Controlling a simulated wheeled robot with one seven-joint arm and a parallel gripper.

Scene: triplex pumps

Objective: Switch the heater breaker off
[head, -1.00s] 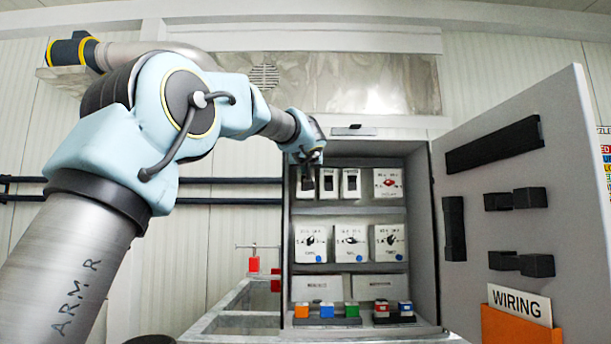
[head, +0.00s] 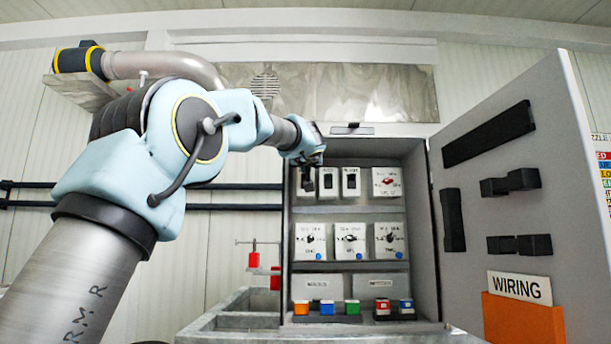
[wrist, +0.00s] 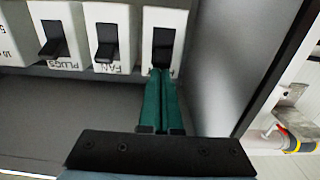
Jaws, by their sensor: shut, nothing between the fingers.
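Three white breaker units with dark switches sit in the cabinet's top row. In the wrist view the rightmost breaker (wrist: 160,17) is in front of my gripper (wrist: 161,75); its label is mostly hidden, so I cannot read it as heater. The fan breaker (wrist: 108,20) and plugs breaker (wrist: 58,18) stand to its left, their dark levers sticking out. My gripper's green fingers are shut together, empty, with tips at the lower edge of the rightmost switch; I cannot tell whether they touch. In the head view my gripper (head: 308,183) covers much of the leftmost breaker.
The open cabinet door (head: 510,220) stands at the right with an orange wiring pocket (head: 522,322). A red-marked switch unit (head: 387,182) is right of the breakers. Rotary switches (head: 350,241) and coloured buttons (head: 327,308) fill lower shelves. The cabinet side wall (wrist: 235,65) is close beside my fingers.

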